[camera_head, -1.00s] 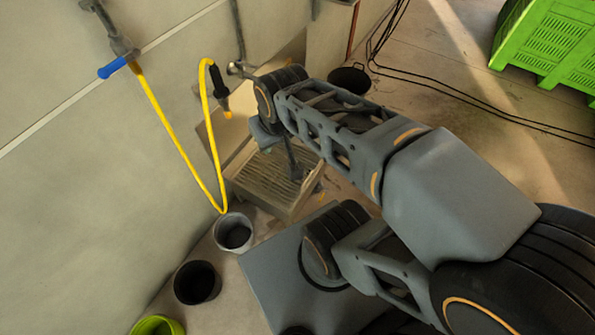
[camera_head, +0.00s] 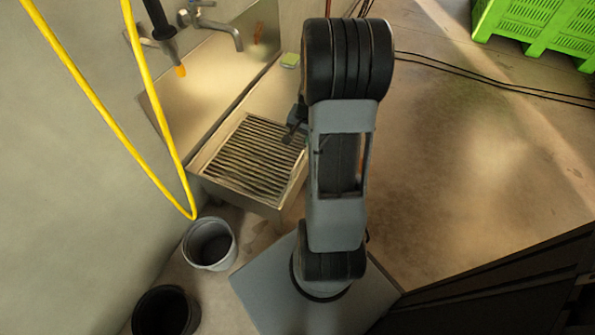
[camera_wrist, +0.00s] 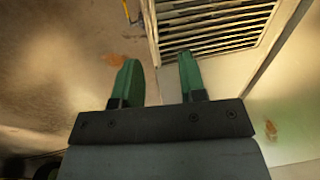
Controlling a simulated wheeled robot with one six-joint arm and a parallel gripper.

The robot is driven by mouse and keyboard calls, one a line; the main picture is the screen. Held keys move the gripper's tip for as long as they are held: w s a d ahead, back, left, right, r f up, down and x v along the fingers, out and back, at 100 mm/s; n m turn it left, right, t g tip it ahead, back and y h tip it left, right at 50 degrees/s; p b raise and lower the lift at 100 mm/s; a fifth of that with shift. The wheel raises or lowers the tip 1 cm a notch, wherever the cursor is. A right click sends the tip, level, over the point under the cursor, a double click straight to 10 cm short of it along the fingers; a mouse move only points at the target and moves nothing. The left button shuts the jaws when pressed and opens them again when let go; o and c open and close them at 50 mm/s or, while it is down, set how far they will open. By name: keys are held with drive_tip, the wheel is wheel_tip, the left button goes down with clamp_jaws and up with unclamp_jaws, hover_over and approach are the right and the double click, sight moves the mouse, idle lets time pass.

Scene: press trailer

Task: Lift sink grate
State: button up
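The sink grate (camera_head: 255,158) is a slatted panel lying in the metal sink (camera_head: 240,193) by the wall. It also shows at the top of the wrist view (camera_wrist: 215,22). My gripper (camera_wrist: 157,82) is open, with its two green fingers apart and nothing seen between them. In the wrist view, one finger overlaps the sink's rim and the other overlaps the floor outside it. In the head view, my gripper (camera_head: 295,122) is small and partly hidden by my arm, at the sink's right edge. I cannot tell its height or whether it touches the rim.
A yellow hose (camera_head: 160,110) hangs in front of the wall, left of the sink. A faucet (camera_head: 215,25) is above it. A grey bucket (camera_head: 210,243) and a black bucket (camera_head: 165,310) stand nearby. A green crate (camera_head: 535,28) is far right. Open floor lies right of my arm.

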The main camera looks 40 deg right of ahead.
drive_tip(key=b, duration=0.2)
approach(297, 163)
drive_tip(key=shift+m, duration=0.4)
drive_tip(key=f+b, duration=0.1)
drive_tip(key=f, duration=0.1)
drive_tip(key=w+f+b, duration=0.1)
drive_tip(key=f+b, duration=0.1)
drive_tip(key=f, duration=0.1)
drive_tip(key=f+b, duration=0.2)
drive_tip(key=f, duration=0.1)
drive_tip(key=shift+w+a+f, duration=0.15)
drive_tip(key=shift+w+a, duration=0.25)
drive_tip(key=shift+c, duration=0.3)
clamp_jaws()
